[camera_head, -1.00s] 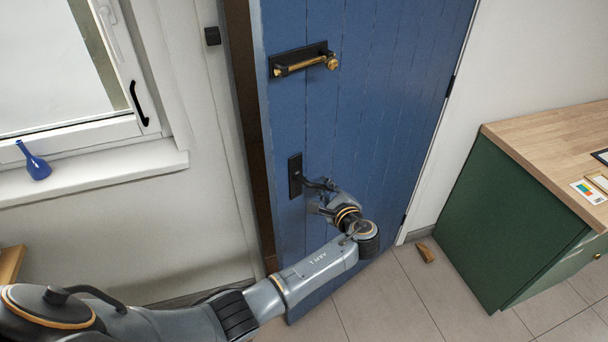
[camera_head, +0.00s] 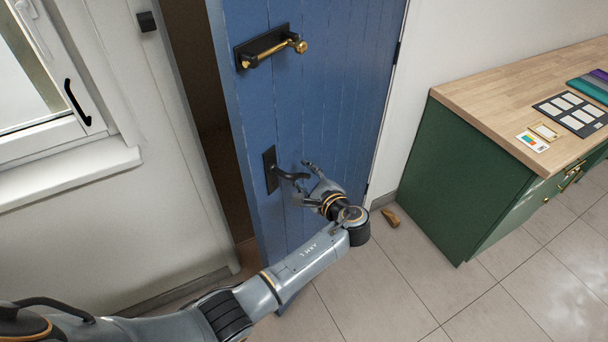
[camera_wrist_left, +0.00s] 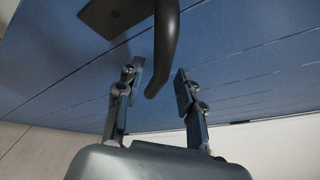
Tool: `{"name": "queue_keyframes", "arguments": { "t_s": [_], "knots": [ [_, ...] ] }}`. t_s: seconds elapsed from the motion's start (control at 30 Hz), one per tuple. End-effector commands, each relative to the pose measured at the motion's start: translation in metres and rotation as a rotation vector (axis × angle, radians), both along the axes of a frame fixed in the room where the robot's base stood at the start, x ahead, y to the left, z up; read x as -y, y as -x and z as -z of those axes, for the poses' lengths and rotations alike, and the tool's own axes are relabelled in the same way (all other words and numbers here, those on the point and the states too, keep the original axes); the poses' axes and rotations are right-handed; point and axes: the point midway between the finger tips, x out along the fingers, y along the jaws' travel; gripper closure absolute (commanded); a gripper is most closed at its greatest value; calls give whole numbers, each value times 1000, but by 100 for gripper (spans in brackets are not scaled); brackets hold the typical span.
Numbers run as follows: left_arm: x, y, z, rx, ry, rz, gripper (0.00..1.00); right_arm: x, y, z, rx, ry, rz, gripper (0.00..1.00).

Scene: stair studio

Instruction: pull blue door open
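The blue door (camera_head: 335,100) stands ajar, with a dark gap between its left edge and the frame. It carries a dark lever handle (camera_head: 291,176) on a black plate, also seen in the left wrist view (camera_wrist_left: 165,45). My left gripper (camera_head: 301,180) is at the lever's free end. In the left wrist view its two fingers (camera_wrist_left: 158,88) are spread, one on each side of the lever, with visible space beside it. My right gripper is in neither view.
A black and brass pull bar (camera_head: 270,48) is higher on the door. A small brown wedge (camera_head: 390,217) lies on the floor near the hinge side. A green cabinet (camera_head: 465,185) with a wooden top stands at right. Tiled floor (camera_head: 400,285) before the door is clear.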

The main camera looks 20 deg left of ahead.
Motion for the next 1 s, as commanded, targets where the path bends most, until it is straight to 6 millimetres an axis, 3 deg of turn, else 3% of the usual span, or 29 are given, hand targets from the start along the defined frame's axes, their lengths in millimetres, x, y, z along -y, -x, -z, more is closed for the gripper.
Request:
{"name": "queue_keyframes", "arguments": {
  "t_s": [0.17,0.6,0.9,0.93,1.0],
  "knots": [
    [7,6,-1,-1,3,2,62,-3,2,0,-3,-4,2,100],
    [49,50,-16,-2,0,0,62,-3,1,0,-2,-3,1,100],
    [52,53,-18,0,-2,0,62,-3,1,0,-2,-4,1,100],
    [52,53,-18,0,-2,0,64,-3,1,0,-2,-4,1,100],
    [52,53,-18,0,-1,1,79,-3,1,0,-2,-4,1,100]
  ]
}}
